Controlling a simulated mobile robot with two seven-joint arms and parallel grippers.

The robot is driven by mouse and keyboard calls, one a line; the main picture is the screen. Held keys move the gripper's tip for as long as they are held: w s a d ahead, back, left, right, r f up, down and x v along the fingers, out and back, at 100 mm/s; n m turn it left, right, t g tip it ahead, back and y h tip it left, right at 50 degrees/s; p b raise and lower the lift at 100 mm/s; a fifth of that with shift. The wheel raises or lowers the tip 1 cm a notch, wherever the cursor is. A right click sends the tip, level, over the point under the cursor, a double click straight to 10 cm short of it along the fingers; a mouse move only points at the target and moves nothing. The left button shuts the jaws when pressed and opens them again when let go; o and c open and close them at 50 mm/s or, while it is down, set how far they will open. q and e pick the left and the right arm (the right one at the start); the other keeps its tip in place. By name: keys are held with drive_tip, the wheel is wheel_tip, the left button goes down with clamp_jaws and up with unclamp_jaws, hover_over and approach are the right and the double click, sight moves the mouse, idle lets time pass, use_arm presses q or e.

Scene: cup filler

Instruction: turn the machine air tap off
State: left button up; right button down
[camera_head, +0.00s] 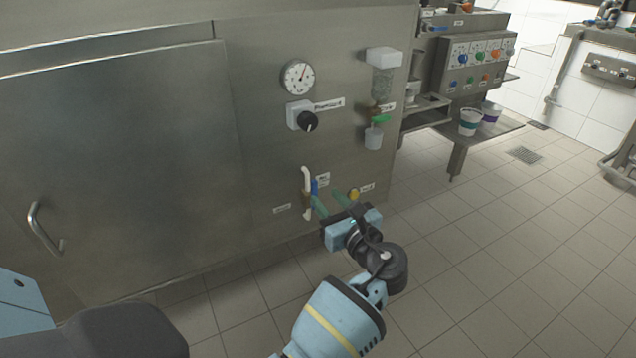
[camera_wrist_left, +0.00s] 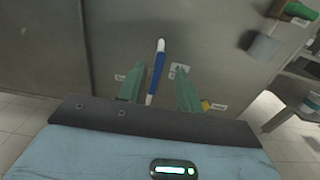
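A tap with a blue handle (camera_head: 314,187) sits beside a white pipe (camera_head: 306,180), low on the steel machine's front panel. My left gripper (camera_head: 324,195) is just in front of it, with its two green fingers pointing at the panel. In the left wrist view the fingers are apart and the blue handle (camera_wrist_left: 154,78) shows between them, nearer the left finger. I cannot tell whether either finger touches it. Nothing is held. The labels near the tap are too small to read. My right gripper is not in view.
A yellow knob (camera_head: 353,194) is just right of the tap. Above are a black dial knob (camera_head: 307,121), a gauge (camera_head: 297,77) and a green-handled valve (camera_head: 381,119) over a cup-shaped part. The tiled floor (camera_head: 480,260) at right is clear.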

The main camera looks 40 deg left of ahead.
sight(316, 185)
use_arm(q)
drive_tip(key=b+x, duration=0.1)
drive_tip(key=x, duration=0.6)
drive_tip(key=shift+c, duration=0.7)
clamp_jaws()
